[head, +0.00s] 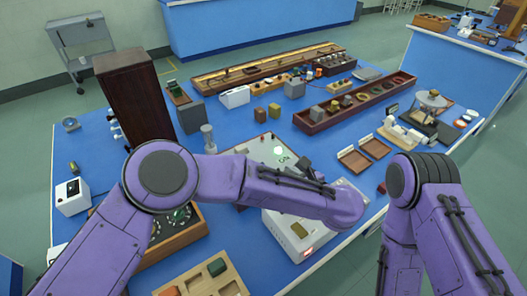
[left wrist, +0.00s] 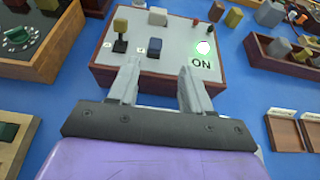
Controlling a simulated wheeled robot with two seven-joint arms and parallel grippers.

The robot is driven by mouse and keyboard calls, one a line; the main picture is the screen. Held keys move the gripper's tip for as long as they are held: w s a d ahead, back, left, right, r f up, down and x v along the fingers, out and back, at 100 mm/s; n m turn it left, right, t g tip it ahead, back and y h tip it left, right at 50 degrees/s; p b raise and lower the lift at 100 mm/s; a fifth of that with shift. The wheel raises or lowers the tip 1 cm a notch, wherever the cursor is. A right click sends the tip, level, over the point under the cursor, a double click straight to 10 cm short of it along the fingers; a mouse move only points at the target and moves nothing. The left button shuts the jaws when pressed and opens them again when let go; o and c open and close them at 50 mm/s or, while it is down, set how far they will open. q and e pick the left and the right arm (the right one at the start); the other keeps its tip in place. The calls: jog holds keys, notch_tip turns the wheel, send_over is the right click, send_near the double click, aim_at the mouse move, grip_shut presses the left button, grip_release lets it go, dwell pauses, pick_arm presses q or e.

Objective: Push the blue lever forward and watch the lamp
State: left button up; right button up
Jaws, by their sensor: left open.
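The control box (left wrist: 178,62) has a grey top and wooden sides; it also shows in the head view (head: 246,148), partly behind my left arm. The blue lever (left wrist: 155,46) is a small dark blue block on its top, just beyond my left gripper (left wrist: 160,72). That gripper is open and empty, its fingertips over the near part of the box. I cannot tell whether it touches the lever. The round lamp (left wrist: 203,47) glows green above the word ON; it also shows in the head view (head: 279,150). My right gripper is out of view.
An olive-topped lever (left wrist: 121,26) stands left of the blue one, and a white block (left wrist: 157,16) is farther back. A wooden box with green dials (left wrist: 20,38) is at the left. Brown trays (left wrist: 285,133) lie at the right, with bare blue bench between.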

pick_arm(q)
jog(key=p+x, duration=0.3)
jog(key=x, duration=0.6)
jog(key=shift+a+f, duration=0.1)
jog(key=shift+a, duration=0.2)
jog(key=shift+s+r, duration=0.25)
jog(key=shift+s, duration=0.05)
grip_shut()
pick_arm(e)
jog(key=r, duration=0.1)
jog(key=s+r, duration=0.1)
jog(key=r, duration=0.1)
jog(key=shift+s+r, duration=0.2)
